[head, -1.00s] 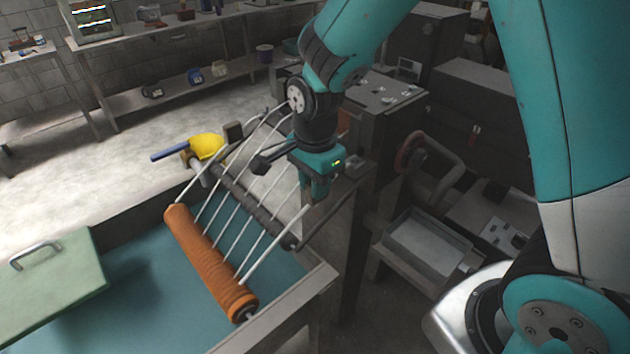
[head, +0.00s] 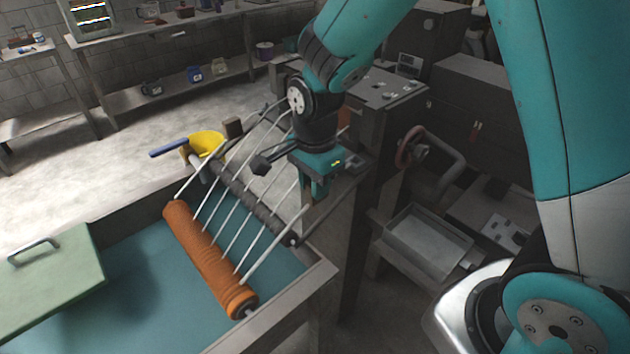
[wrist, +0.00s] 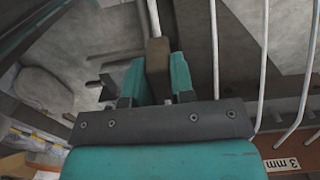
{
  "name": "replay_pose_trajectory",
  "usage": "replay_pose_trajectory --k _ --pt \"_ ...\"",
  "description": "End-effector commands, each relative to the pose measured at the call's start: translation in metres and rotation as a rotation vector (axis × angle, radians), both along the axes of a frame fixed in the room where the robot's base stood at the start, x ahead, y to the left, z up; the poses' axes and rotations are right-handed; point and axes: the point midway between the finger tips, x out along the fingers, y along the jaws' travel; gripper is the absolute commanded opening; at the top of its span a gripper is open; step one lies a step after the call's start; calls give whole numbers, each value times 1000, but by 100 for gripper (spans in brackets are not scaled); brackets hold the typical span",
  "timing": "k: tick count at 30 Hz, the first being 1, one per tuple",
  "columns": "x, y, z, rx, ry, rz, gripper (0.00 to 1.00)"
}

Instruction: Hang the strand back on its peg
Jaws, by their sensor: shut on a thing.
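My gripper (head: 314,198) is shut on a brown block (wrist: 158,62) at the end of a white strand. In the wrist view the block sits between the two teal fingers, and the strand (wrist: 153,18) runs away from it. In the head view this strand (head: 272,245) slants down-left to the near end of the orange roller (head: 205,255). Several other white strands (head: 232,205) run from the roller up over a dark bar (head: 262,212); some also show in the wrist view (wrist: 263,60). I cannot make out the strand's peg.
The roller lies over a blue-lined basin with a grey rim (head: 290,305). A green lid (head: 50,275) lies at left. A metal tray (head: 428,240) and a red handwheel (head: 410,150) stand at right. A "3 mm" label (wrist: 286,163) shows in the wrist view.

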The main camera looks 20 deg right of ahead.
Motion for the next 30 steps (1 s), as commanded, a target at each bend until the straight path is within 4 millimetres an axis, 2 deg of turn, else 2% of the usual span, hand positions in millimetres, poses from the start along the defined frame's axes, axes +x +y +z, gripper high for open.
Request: replay_pose_trajectory --k 7,8,11,12,20,23,26,30 --pt "0 0 -4 0 0 0 0" --pt "0 0 -4 0 0 0 25" --pt "0 0 -3 0 0 0 48" --pt "0 0 -3 0 0 0 52" --pt "0 0 -2 0 0 0 52" --pt "1 0 4 1 -2 0 52" --pt "1 0 18 2 -6 0 52" --pt "2 0 50 3 -9 0 52"
